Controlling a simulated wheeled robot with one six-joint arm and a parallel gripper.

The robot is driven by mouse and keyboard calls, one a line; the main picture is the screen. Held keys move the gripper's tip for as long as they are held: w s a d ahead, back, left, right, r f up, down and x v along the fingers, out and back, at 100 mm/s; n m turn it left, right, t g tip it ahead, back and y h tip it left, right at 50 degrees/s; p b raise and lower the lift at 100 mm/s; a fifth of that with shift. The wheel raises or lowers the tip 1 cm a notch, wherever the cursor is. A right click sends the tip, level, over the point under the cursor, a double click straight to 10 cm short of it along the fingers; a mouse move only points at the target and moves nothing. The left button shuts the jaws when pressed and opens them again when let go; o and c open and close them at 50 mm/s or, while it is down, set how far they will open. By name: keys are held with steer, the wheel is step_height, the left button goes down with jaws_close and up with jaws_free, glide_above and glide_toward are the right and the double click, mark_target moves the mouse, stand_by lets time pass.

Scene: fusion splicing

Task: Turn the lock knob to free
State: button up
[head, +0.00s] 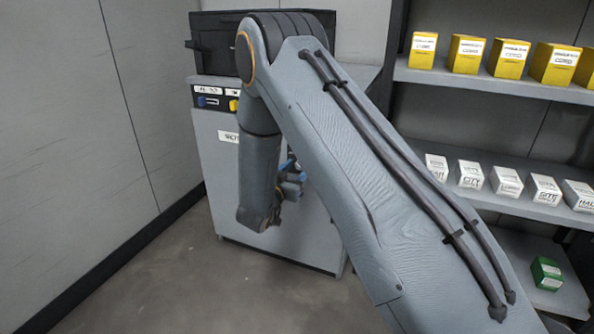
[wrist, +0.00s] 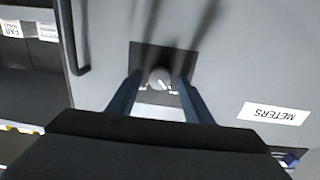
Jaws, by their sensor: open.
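The lock knob (wrist: 159,77), small, round and grey with a pale pointer line, sits on a dark plate (wrist: 147,55) in the wrist view. The line slants toward the picture's lower right. Small white marks beside the knob are too small to read. My gripper (wrist: 159,80) is open, its two blue fingers on either side of the knob with a visible gap at each side. Whether the fingertips reach the knob's depth is unclear. In the head view the knob is hidden behind my arm, and only bits of my gripper (head: 290,180) show against the grey cabinet (head: 212,170).
The wrist view shows a dark bar handle (wrist: 73,40) left of the knob and an upside-down METERS label (wrist: 273,113) at right. In the head view, shelves (head: 500,86) with yellow and white boxes stand at right. Floor (head: 180,285) before the cabinet is clear.

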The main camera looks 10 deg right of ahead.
steer(key=c, duration=1.1)
steer(key=shift+o, duration=0.2)
steer(key=shift+d, duration=0.1)
steer(key=m+p, duration=0.2)
steer(key=m, duration=0.2)
steer(key=shift+m+p, duration=0.3)
steer(key=shift+m, duration=0.1)
steer(key=m+p, duration=0.1)
steer(key=m, duration=0.3)
steer(key=shift+d+m+p, duration=0.1)
steer(key=shift+m+p, duration=0.2)
steer(key=shift+p, duration=0.05)
steer(key=m+p, duration=0.1)
steer(key=m, duration=0.3)
steer(key=shift+f+m+y+p, duration=0.1)
steer(key=shift+m+y+p, duration=0.35)
steer(key=shift+m, duration=1.55)
